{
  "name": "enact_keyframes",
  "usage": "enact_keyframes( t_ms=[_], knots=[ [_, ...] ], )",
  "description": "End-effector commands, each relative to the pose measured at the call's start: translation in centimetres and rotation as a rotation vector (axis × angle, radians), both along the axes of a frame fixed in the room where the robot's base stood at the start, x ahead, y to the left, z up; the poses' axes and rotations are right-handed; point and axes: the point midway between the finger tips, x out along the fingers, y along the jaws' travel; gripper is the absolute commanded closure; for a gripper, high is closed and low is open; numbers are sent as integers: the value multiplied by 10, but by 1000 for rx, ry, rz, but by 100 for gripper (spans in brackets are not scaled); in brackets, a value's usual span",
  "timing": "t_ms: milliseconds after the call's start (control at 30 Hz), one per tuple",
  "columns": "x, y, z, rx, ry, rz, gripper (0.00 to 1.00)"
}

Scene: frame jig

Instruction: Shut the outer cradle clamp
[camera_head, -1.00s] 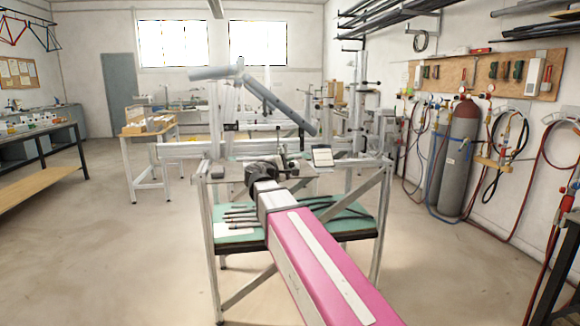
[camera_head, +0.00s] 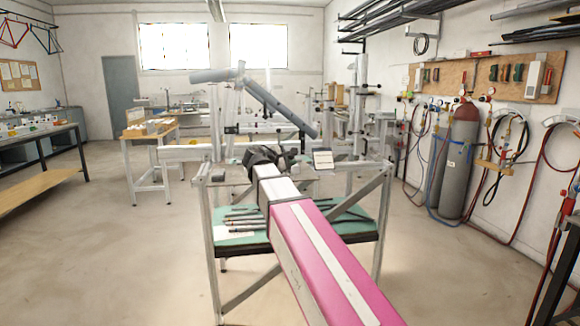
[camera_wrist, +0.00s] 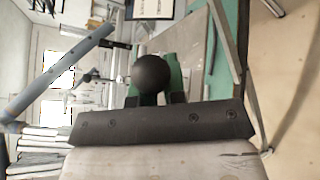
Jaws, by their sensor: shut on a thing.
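The jig (camera_head: 205,242) is a metal frame stand with grey tubes (camera_head: 283,108) held above it. My gripper (camera_wrist: 154,98) is shut on a round black knob (camera_wrist: 152,73), which I take to be the handle end of the clamp. The knob shows centred between the dark fingers in the wrist view, with green parts behind it. In the head view my gripper (camera_head: 266,156) is at the middle of the jig's top, and my pink arm hides much of what is below. The clamp's jaw is too small and covered to tell how far it is closed.
A green shelf (camera_head: 236,243) with several dark tools sits low in the jig. A small white card or display (camera_head: 323,159) stands just right of my gripper. Gas cylinders (camera_head: 457,160) stand at the right wall. A workbench (camera_head: 40,150) is at the left. Floor to the left is clear.

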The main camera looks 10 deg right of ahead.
Motion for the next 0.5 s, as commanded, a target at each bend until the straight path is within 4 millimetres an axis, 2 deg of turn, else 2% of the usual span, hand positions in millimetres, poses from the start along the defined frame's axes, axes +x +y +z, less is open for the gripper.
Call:
enact_keyframes(
  t_ms=[100, 500],
  knots=[
    [7, -1, 9, -1, 109, -6, 100],
    [29, -1, 24, -3, 489, -6, 100]
  ],
)
